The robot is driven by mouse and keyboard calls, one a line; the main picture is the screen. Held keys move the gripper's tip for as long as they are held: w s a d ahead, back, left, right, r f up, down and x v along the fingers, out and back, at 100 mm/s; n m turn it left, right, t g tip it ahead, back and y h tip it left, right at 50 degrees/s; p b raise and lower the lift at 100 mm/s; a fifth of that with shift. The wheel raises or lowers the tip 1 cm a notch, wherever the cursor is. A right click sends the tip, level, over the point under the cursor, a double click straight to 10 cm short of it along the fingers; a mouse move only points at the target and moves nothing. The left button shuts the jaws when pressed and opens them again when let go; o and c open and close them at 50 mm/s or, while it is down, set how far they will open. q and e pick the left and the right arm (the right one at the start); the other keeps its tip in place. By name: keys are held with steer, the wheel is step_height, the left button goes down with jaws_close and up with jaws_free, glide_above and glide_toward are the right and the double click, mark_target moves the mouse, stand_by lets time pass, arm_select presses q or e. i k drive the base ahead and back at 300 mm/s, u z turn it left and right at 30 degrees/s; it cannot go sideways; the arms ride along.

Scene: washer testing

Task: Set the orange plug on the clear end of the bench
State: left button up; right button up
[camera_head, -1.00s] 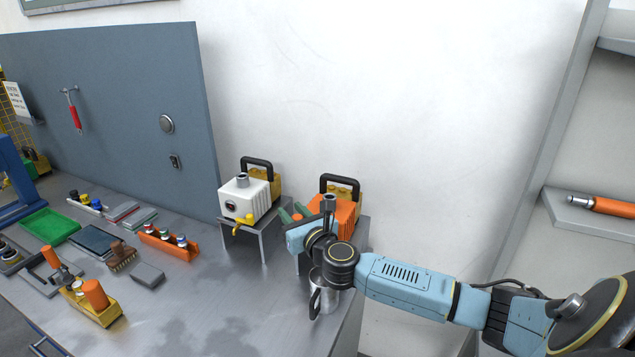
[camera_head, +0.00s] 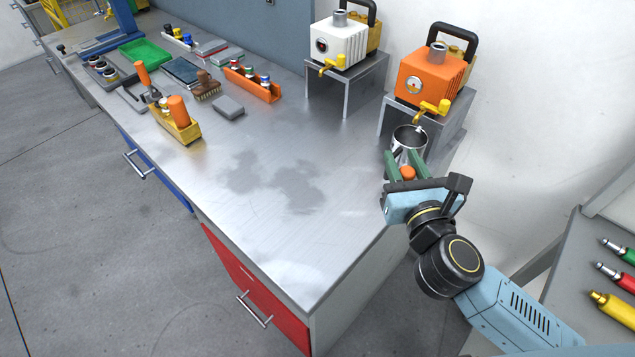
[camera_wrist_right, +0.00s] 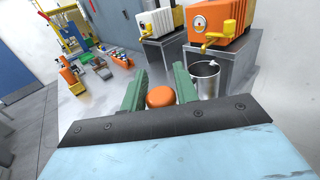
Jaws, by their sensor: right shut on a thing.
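The orange plug (camera_head: 407,173) shows as a rounded orange end between the green fingers of my right gripper (camera_head: 405,168). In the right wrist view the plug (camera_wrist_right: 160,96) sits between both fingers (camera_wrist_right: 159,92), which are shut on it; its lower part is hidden. The gripper is over the right side of the bench, just in front of the metal mug (camera_head: 409,142). The steel bench (camera_head: 300,255) has a bare near end, to the left of and below the gripper in the head view. My left gripper is not in view.
The orange pump (camera_head: 428,82) and white pump (camera_head: 338,45) stand on metal stands behind. A yellow block with orange parts (camera_head: 179,122), a grey block (camera_head: 228,107) and an orange rack (camera_head: 252,86) occupy the far left. Coloured plugs lie on a side shelf (camera_head: 560,245).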

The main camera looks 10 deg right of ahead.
mark_target(348, 188)
steer(key=z, duration=1.55)
steer(key=k, duration=1.05)
steer(key=u, duration=1)
steer(key=i, duration=1)
